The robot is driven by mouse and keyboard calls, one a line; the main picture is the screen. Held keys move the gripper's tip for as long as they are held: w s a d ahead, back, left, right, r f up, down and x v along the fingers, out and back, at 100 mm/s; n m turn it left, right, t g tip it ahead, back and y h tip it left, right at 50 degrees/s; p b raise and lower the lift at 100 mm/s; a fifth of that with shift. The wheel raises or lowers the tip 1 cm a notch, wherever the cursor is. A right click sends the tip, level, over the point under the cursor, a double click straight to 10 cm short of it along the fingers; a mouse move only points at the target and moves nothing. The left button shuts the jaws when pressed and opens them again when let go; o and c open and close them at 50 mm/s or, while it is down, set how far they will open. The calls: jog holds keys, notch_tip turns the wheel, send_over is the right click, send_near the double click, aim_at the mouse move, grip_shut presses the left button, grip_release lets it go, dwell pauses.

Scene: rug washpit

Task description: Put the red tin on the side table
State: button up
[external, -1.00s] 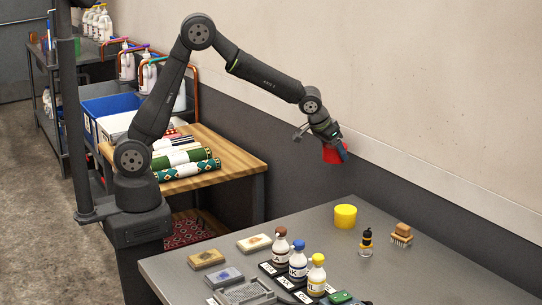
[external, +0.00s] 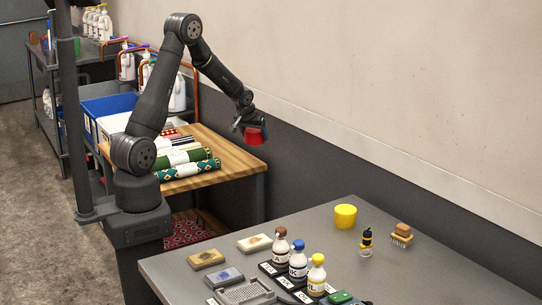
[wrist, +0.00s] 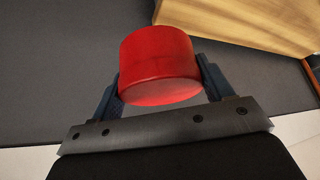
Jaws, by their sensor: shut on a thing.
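The red tin (external: 254,136) is a short round cylinder. My gripper (external: 250,128) is shut on it and holds it in the air in the external view. In the wrist view the tin (wrist: 160,66) sits between the two fingers of my gripper (wrist: 160,78). The side table (external: 238,149) has a striped wooden top. In the external view the tin appears near its right end, above it or just beyond its edge; I cannot tell which.
Rolled rugs (external: 187,163) lie on the left part of the wooden top, with a blue bin (external: 108,104) behind. The grey table (external: 400,270) in front holds a yellow tin (external: 345,216), several bottles and a brush (external: 401,234). The wooden top's right part is clear.

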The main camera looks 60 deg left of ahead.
jog(key=s+a+f, duration=0.1)
jog(key=a, duration=0.4)
send_over(234, 157)
jog(key=s+d, duration=0.2)
jog(key=shift+n, duration=0.3)
notch_tip(234, 157, down, 7)
jog(key=shift+a+f, duration=0.1)
jog(key=shift+a, duration=0.05)
jog(key=shift+a+f, duration=0.2)
jog(key=shift+f, duration=1.85)
jog(key=shift+f, duration=0.15)
jog(key=o, duration=1)
jog(key=v, duration=1.2)
jog(key=shift+d, duration=0.15)
